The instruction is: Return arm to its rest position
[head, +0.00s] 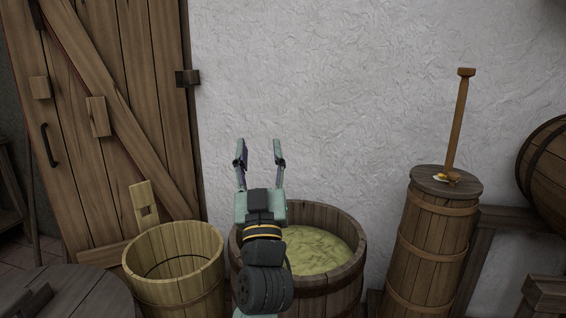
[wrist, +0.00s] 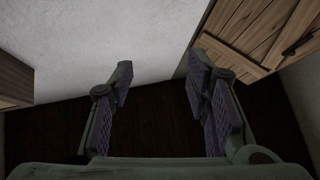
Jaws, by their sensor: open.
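My gripper (head: 259,150) is in the middle of the head view, raised in front of the white wall, above a wooden tub. Its two fingers point up and stand apart, with nothing between them. In the wrist view my gripper (wrist: 160,85) also shows spread fingers with purple inner pads and an empty gap. My arm comes up from the bottom of the head view and hides part of the tub.
The wooden tub (head: 350,278) holds a yellow-green mass. A pale empty bucket (head: 190,285) stands left of it. A churn (head: 428,240) with an upright stick (head: 459,120) stands right. A plank door (head: 120,120) is at left, a barrel (head: 546,165) at far right. Open space lies before the wall.

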